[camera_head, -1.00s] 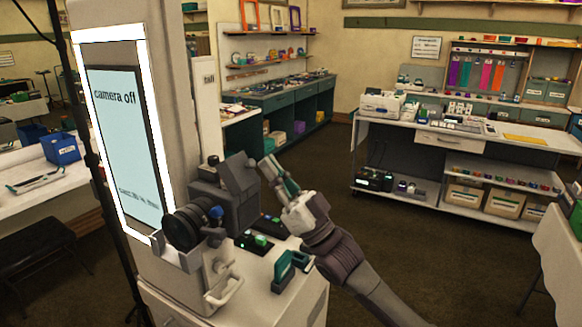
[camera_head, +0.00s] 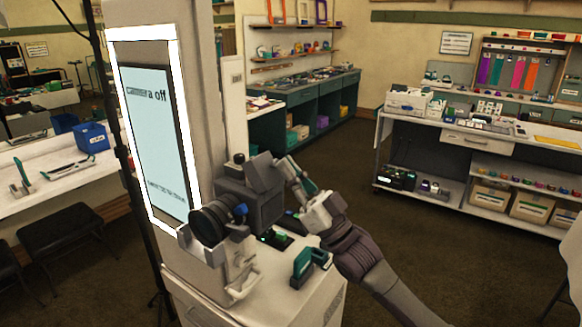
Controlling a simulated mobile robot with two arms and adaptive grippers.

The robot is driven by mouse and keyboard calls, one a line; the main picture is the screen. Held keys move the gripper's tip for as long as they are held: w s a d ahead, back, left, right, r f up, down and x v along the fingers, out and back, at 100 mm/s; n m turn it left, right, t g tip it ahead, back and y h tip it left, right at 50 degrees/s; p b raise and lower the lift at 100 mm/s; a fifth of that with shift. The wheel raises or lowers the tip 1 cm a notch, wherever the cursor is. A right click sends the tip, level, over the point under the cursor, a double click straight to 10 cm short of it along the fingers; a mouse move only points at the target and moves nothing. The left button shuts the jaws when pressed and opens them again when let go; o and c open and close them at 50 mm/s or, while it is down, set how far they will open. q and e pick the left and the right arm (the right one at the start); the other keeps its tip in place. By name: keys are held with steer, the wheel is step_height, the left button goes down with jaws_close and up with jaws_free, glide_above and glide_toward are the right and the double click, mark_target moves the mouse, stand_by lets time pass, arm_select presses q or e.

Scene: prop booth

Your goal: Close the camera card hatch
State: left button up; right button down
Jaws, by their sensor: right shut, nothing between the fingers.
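The camera (camera_head: 240,203) is a dark grey body with a black lens, mounted on a pale stand in front of the lit booth screen (camera_head: 154,135), which reads "camera off". A dark grey flap (camera_head: 265,174) sticks up at the camera's upper right side; I take it for the card hatch, standing open. My right gripper (camera_head: 290,166) is shut and empty. Its fingertips are right beside the flap on its right side; I cannot tell whether they touch. My left gripper is not in view.
A teal and dark device (camera_head: 308,266) stands on the white booth counter (camera_head: 285,293) below my right wrist. Small dark devices with green lights (camera_head: 274,237) lie behind it. A loaded white shelf cart (camera_head: 470,150) stands farther off at the right. Open floor lies between.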

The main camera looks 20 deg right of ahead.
mark_target(272, 163)
steer(key=w+a+r+g+h+p, duration=0.1)
steer(key=w+p, duration=0.1)
steer(key=p, duration=0.1)
steer(key=shift+a+r+g+p, duration=0.3)
steer(key=shift+g, duration=0.1)
steer(key=shift+w+a+b, duration=0.75)
steer(key=shift+w+a, duration=0.35)
steer(key=shift+w, duration=0.3)
steer(key=shift+r, duration=0.1)
